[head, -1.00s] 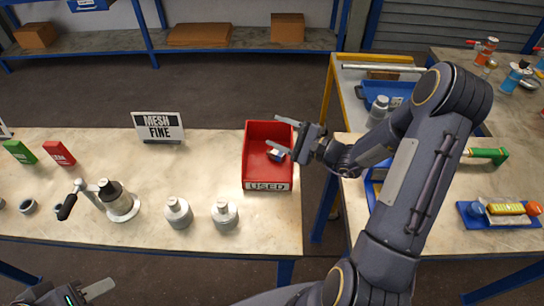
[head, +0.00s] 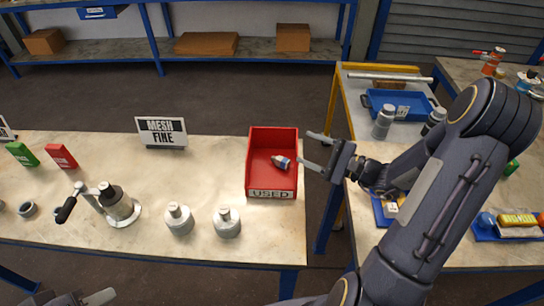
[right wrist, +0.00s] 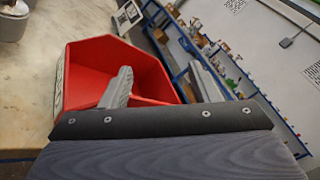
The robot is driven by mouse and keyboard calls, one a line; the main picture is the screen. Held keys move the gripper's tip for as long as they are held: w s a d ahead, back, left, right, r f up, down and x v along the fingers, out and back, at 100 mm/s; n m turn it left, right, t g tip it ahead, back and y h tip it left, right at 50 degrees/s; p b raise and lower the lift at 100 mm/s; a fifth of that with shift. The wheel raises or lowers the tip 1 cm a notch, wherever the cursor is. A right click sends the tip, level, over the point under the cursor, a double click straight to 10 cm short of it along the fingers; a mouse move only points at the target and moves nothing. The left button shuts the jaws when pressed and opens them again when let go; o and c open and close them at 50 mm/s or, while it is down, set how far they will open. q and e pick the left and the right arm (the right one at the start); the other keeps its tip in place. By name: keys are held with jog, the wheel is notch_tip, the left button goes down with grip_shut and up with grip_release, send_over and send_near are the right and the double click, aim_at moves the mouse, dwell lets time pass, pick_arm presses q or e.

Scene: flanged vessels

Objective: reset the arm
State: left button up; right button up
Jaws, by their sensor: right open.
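My right gripper (head: 306,149) is open and empty at the right edge of the red bin marked USED (head: 272,138). Its two fingers (right wrist: 160,68) also show spread apart in the right wrist view, with the red bin (right wrist: 105,55) behind them. A small white and blue piece with a tan end (head: 281,162) lies in the bin, apart from the fingers. My left gripper (head: 88,299) shows only in part at the bottom left edge, and its jaws cannot be judged.
Two grey flanged vessels (head: 179,220) (head: 227,222) and a lever device (head: 116,205) stand on the table left of the bin. A MESH FINE sign (head: 161,132) is behind. A side table with a blue tray (head: 400,105) is at right. A floor gap separates the tables.

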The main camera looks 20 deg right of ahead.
jog(key=s+a+r+n+g+y, duration=0.2)
jog(key=s+a+r+n+g, duration=0.4)
jog(key=s+a+n+g, duration=0.55)
jog(key=s+n+t+h, duration=0.3)
jog(key=s+n+h, duration=0.3)
jog(key=s+h, duration=0.3)
jog(key=shift+s+d+f, duration=0.25)
jog(key=shift+d+f, duration=0.1)
jog(key=shift+d, duration=0.1)
